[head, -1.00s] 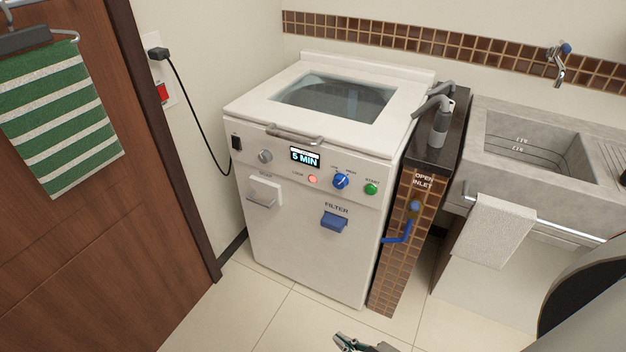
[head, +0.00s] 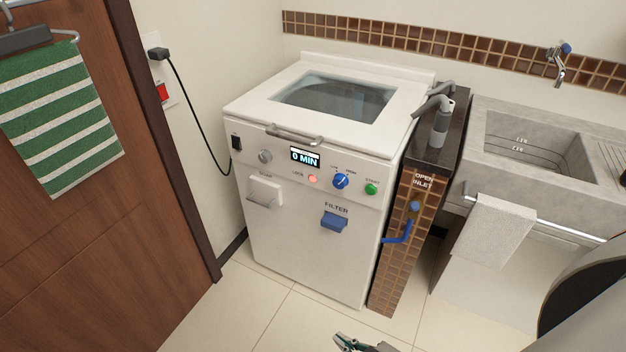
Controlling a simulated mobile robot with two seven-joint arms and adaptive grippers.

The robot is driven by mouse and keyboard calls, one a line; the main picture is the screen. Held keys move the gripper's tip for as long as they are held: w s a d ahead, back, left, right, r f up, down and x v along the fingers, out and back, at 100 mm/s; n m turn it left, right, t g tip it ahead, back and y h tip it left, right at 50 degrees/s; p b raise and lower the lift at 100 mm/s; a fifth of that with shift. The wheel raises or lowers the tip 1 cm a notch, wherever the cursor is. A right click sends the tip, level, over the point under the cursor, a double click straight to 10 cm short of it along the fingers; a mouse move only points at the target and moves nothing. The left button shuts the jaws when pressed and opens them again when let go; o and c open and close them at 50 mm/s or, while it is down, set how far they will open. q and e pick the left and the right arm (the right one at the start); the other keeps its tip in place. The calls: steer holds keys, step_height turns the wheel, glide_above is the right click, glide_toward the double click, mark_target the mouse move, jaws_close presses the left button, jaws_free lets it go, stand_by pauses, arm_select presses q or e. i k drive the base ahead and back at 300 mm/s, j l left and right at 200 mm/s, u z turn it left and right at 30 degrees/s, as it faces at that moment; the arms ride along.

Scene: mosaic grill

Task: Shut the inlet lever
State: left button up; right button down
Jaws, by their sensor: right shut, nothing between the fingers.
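The blue inlet lever (head: 398,234) is on the front of the narrow brown-tiled pillar, right of the washing machine. My left gripper is not in view.
The white washing machine (head: 300,245) has its lid shut; its display (head: 305,157) reads "0 MIN". A stone sink (head: 550,150) with a white towel (head: 494,230) stands at the right. A brown door (head: 80,240) is at the left. The tiled floor in front is clear.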

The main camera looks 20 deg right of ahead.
mark_target(415, 206)
steer(key=l+z, duration=0.25)
steer(key=z, duration=0.15)
steer(key=i+l+z, duration=0.1)
steer(key=z, duration=0.3)
steer(key=i+l+z, duration=0.1)
steer(key=l+z, duration=0.3)
steer(key=i+z, duration=0.1)
steer(key=z, duration=0.3)
